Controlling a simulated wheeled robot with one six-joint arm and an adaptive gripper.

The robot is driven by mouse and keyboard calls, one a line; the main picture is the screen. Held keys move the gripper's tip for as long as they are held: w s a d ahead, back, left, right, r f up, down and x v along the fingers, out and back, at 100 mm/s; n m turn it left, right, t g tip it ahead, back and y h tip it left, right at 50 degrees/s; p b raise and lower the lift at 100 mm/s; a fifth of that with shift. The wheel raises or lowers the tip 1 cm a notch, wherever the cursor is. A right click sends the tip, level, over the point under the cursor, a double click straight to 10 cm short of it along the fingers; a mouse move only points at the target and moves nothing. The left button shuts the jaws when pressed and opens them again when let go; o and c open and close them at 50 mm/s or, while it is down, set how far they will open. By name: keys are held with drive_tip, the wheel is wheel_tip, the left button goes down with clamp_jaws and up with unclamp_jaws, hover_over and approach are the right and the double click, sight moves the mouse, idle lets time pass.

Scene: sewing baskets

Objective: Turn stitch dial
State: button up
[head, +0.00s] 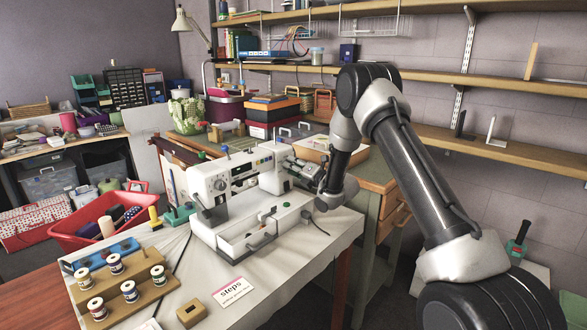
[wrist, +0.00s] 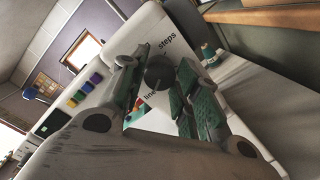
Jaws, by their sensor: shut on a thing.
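A white sewing machine (head: 245,172) stands on a cloth-covered table, its pillar end toward my arm. In the wrist view, a dark round dial (wrist: 159,71) sits on the machine's white face, beside the printed words "steps" and "line". My gripper (wrist: 160,82) has its green-padded fingers on either side of this dial and is shut on it. In the head view, my gripper (head: 297,170) reaches the machine's right end, and the dial there is hidden behind it.
A wooden spool rack (head: 123,289) and a small wooden block (head: 191,312) stand at the table's front left. A "steps" card (head: 232,291) lies in front of the machine. A red basket (head: 98,226) is at left. Boxes (head: 271,108) stand behind the machine.

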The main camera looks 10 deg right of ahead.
drive_tip(key=shift+d+f+m+g+y, duration=0.1)
drive_tip(key=shift+m+g+y, duration=0.35)
drive_tip(key=shift+m, duration=5.1)
drive_tip(key=shift+a+f+m+g+y, duration=0.1)
drive_tip(key=shift+m+g+y, duration=0.35)
drive_tip(key=shift+m, duration=5.15)
drive_tip(key=shift+d+f+m+g+y, duration=0.15)
drive_tip(key=shift+m+y, duration=0.45)
drive_tip(key=shift+m, duration=4.95)
drive_tip(key=shift+r, duration=0.1)
